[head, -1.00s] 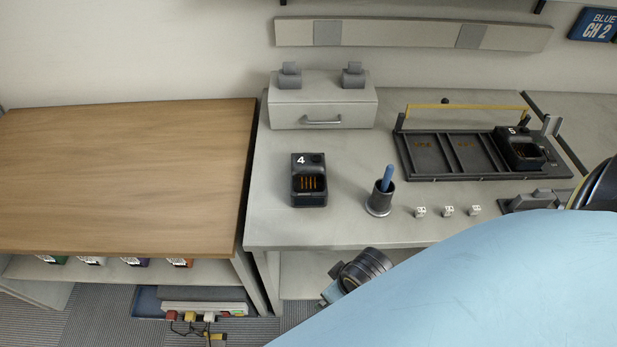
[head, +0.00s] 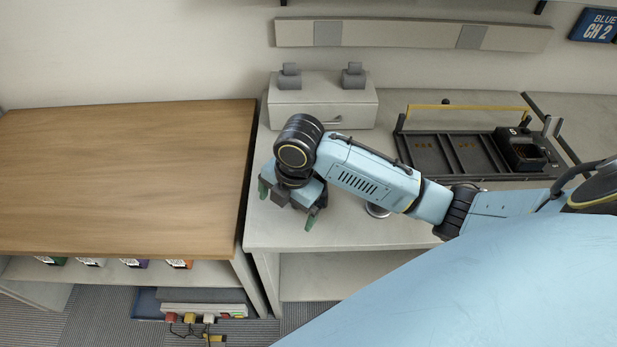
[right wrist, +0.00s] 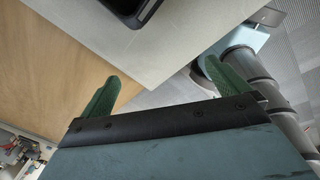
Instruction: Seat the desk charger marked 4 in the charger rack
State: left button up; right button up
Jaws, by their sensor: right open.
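The charger marked 4 is hidden behind my right arm in the head view. The edge of a dark object, probably this charger (right wrist: 135,8), shows at the top of the right wrist view. The charger rack (head: 425,158) is a dark tray at the right back of the grey desk. Its left and middle bays are empty, and another black charger (head: 522,150) sits in its right bay. My right gripper (head: 287,206) is open and empty over the desk's left front part; its green fingers also show in the wrist view (right wrist: 162,85). My left gripper is out of view.
A grey drawer box (head: 350,106) stands at the desk's back left. A yellow bar (head: 470,107) spans the rack's back. A wooden table (head: 120,180) adjoins on the left, its top clear.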

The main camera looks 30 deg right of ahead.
jog(key=w+d+r+n+g+h, duration=0.1)
jog(key=w+d+r+n+h, duration=0.1)
jog(key=w+d+r+n, duration=0.7)
jog(key=shift+m, duration=0.9)
jog(key=f, duration=0.3)
jog(key=d+f, duration=0.1)
jog(key=f, duration=0.1)
jog(key=f+b, duration=0.1)
jog(key=f, duration=0.2)
jog(key=shift+s+d+f, duration=0.15)
jog(key=shift+s+f, duration=0.15)
jog(key=shift+s, duration=0.05)
jog(key=f, duration=0.3)
jog(key=f+b, duration=0.1)
jog(key=f, duration=0.1)
jog(key=shift+d+f, duration=0.1)
jog(key=shift+d, duration=0.2)
jog(key=c, duration=1.1)
